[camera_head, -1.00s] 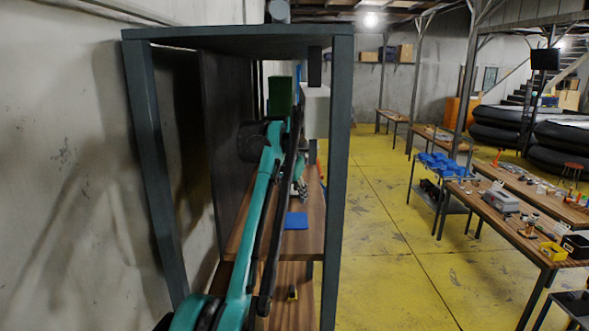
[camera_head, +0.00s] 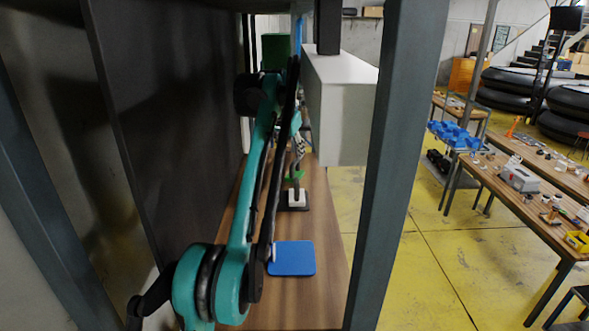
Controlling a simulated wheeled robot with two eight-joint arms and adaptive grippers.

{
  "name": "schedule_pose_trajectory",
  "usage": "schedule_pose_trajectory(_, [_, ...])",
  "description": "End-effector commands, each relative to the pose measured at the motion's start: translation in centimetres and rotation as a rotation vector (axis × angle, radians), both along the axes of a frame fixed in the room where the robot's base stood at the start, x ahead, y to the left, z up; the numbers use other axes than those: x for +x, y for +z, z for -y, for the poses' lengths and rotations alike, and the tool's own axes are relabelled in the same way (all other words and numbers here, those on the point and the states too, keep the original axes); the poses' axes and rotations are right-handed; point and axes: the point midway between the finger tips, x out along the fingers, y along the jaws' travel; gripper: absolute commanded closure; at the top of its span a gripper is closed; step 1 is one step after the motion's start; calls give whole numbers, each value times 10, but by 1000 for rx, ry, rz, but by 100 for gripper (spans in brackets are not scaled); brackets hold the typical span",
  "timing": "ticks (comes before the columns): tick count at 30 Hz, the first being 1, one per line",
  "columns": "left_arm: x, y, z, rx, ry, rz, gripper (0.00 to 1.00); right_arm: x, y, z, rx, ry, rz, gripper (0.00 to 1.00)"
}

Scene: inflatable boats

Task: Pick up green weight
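My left arm, teal and black, reaches from the bottom left along a wooden shelf board in the camera_head view. My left gripper (camera_head: 299,148) is at its far end, small and partly hidden by the arm links; I cannot tell whether it is open or shut. Just below it is a small green thing (camera_head: 295,176), which may be the green weight. It shows above a black plate with a white block (camera_head: 297,198). I cannot tell whether the gripper touches it. My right gripper is not in view.
A blue square pad (camera_head: 292,258) lies on the shelf board (camera_head: 317,300) in front. A white box (camera_head: 345,105) and a grey post (camera_head: 395,160) bound the right side. A dark panel (camera_head: 165,110) stands left. A dark green container (camera_head: 276,50) is farther back.

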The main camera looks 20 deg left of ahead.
Motion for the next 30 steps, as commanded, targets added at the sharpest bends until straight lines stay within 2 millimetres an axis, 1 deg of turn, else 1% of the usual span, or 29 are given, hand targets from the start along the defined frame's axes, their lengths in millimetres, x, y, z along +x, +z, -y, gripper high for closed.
schedule_pose_trajectory(8, [16,-27,-2,0,0,0,61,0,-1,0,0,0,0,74])
schedule_pose_trajectory(16, [34,-58,-3,1,1,0,61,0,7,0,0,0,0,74])
schedule_pose_trajectory(20, [38,-65,-4,1,1,0,61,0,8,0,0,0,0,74])
schedule_pose_trajectory(26, [38,-66,-4,0,0,0,61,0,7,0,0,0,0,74])
schedule_pose_trajectory(27, [38,-66,-4,0,0,0,71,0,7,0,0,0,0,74])
schedule_pose_trajectory(29, [38,-66,-4,0,0,0,87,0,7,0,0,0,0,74])
schedule_pose_trajectory(30, [38,-66,-4,0,0,0,98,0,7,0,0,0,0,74])
